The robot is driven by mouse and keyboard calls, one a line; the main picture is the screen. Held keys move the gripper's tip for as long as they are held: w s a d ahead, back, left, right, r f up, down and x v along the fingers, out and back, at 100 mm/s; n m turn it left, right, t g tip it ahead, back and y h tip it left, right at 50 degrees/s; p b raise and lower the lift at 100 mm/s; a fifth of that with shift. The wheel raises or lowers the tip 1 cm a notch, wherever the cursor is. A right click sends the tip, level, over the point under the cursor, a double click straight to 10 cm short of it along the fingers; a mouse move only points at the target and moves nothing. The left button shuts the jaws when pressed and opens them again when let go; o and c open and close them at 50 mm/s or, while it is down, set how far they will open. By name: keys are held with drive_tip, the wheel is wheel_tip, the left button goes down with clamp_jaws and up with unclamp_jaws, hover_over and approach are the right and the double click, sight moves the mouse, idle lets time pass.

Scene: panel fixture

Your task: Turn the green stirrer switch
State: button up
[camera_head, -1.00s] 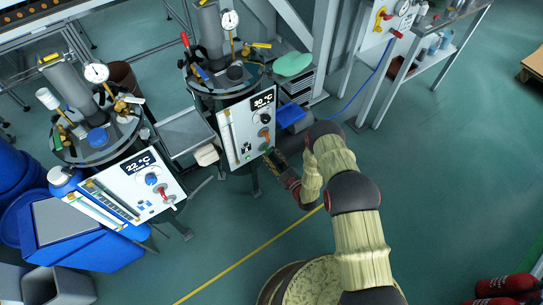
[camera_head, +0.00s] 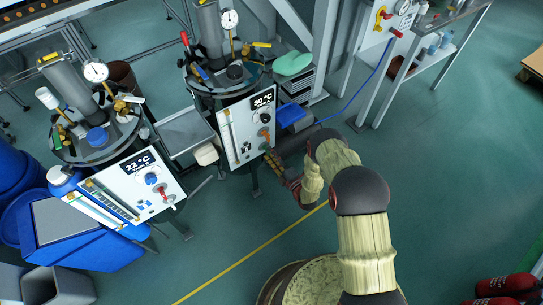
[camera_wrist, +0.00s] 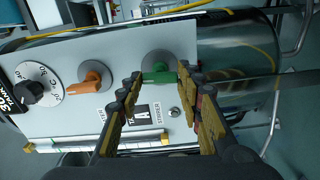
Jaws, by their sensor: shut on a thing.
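The green stirrer switch (camera_wrist: 160,76) sits on a round grey plate at the right end of the white panel (camera_wrist: 60,125) in the wrist view. Its handle lies crosswise in that picture, between my fingertips. My gripper (camera_wrist: 158,78) is shut on the switch handle, one finger at each end. A label reading STIRRER is between the fingers, below the switch. In the head view my gripper (camera_head: 269,155) is at the lower right of the 30 °C panel (camera_head: 240,135), and the green switch cannot be made out there.
An orange switch (camera_wrist: 88,78) and a black dial (camera_wrist: 37,84) are beside the green switch on the same panel. A second panel reading 22 °C (camera_head: 120,185) stands to the left in the head view. Open floor lies in front.

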drive_tip(key=shift+n, duration=0.5)
drive_tip(key=o, duration=1.2)
drive_tip(key=shift+c, duration=0.2)
drive_tip(key=v, duration=1.2)
